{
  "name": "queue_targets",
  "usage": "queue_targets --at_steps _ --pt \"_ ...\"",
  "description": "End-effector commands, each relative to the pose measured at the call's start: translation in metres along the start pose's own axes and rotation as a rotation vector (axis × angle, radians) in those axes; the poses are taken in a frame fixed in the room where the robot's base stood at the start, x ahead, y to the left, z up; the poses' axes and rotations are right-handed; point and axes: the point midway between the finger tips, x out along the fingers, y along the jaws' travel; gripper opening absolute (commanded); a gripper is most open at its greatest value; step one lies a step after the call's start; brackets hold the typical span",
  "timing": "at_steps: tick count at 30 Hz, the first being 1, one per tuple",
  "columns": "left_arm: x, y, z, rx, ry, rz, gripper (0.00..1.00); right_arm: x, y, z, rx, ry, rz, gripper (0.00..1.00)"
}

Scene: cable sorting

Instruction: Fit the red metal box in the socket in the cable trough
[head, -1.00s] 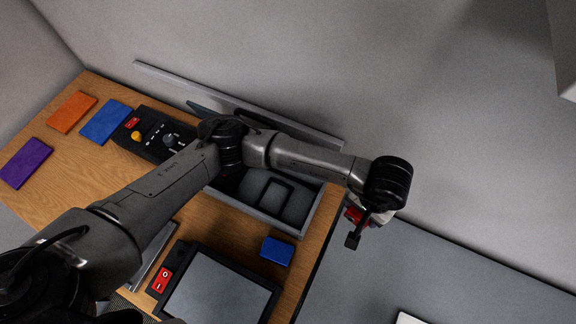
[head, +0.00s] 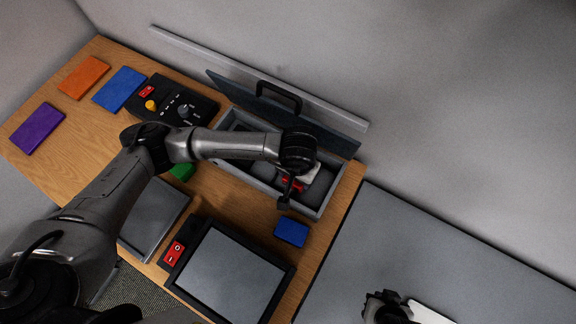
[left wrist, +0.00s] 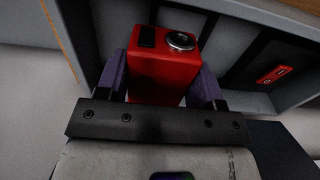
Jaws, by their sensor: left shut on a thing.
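My left gripper (head: 294,182) is over the right end of the open grey cable trough (head: 335,190). It is shut on the red metal box (left wrist: 165,75), which shows in the left wrist view between two dark purple fingers. The box has a black patch and a round silver part on its face. In the head view my wrist hides most of the box. The left wrist view shows the trough's grey walls and a small red panel (left wrist: 274,75) inside; I cannot tell if it is the socket. My right gripper (head: 388,308) is at the bottom right, its jaws unclear.
The trough's dark lid (head: 315,125) stands raised behind it. A black control panel (head: 195,97) is to its left. A blue block (head: 291,231) and a black-framed screen (head: 225,275) lie in front. A grey surface (head: 400,240) with a white flat object (head: 428,313) is at right.

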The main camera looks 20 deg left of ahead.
Motion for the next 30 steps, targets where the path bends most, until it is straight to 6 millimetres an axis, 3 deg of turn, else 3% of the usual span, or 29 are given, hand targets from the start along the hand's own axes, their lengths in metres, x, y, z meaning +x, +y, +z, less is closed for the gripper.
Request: queue_targets --at_steps 3,9,14,22,30 --pt "0.009 -0.015 -0.003 -0.002 -0.001 0.001 0.26 -0.001 0.001 0.0 -0.003 0.0 0.003 0.0" --pt "0.016 -0.026 -0.005 0.0 0.0 0.0 0.26 -0.002 0.002 0.0 -0.007 -0.001 0.006 0.0" --pt "0.022 -0.027 -0.005 0.001 0.0 0.001 0.26 -0.002 0.002 0.0 -0.006 0.0 0.006 0.0" --pt "0.054 -0.026 -0.004 0.0 -0.001 0.001 0.26 -0.003 0.002 -0.001 -0.004 0.0 0.004 0.0" --pt "0.056 -0.027 -0.005 0.002 0.001 0.001 0.26 -0.003 0.0 -0.001 0.001 0.001 0.0 0.0"
